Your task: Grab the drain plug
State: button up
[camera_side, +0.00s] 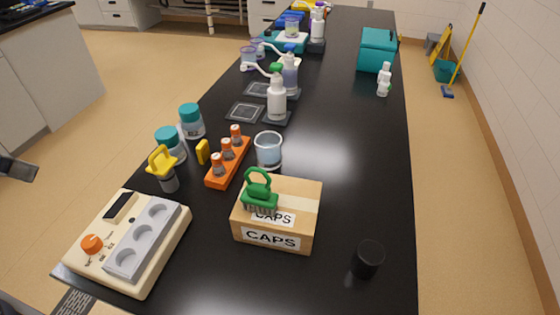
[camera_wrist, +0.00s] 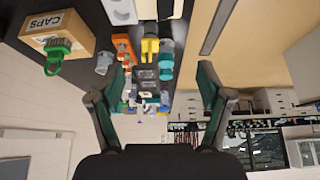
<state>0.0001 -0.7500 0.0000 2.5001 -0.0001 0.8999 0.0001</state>
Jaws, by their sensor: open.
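No part is labelled as a drain plug. The likeliest match is a grey cylinder with a yellow loop handle (camera_side: 167,182), standing upright on the black bench between the cream device and the orange rack in the side view. A yellow-topped piece (camera_wrist: 150,47), probably the same one, shows ahead of the fingers in the wrist view. My gripper (camera_wrist: 162,82) is open and empty, with its fingers wide apart. In the side view only a dark part of my arm or gripper shows at the left edge, beyond the bench and apart from the objects.
A cream device (camera_side: 85,258) stands at the near left. Teal-lidded jars (camera_side: 172,151), a small yellow block (camera_side: 203,152) and an orange rack (camera_side: 222,174) stand close by. A CAPS box (camera_side: 306,210) bears a green-handled brush (camera_side: 259,190). A black cup (camera_side: 367,260) stands near right.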

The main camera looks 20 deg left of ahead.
jog(key=shift+o, duration=0.9)
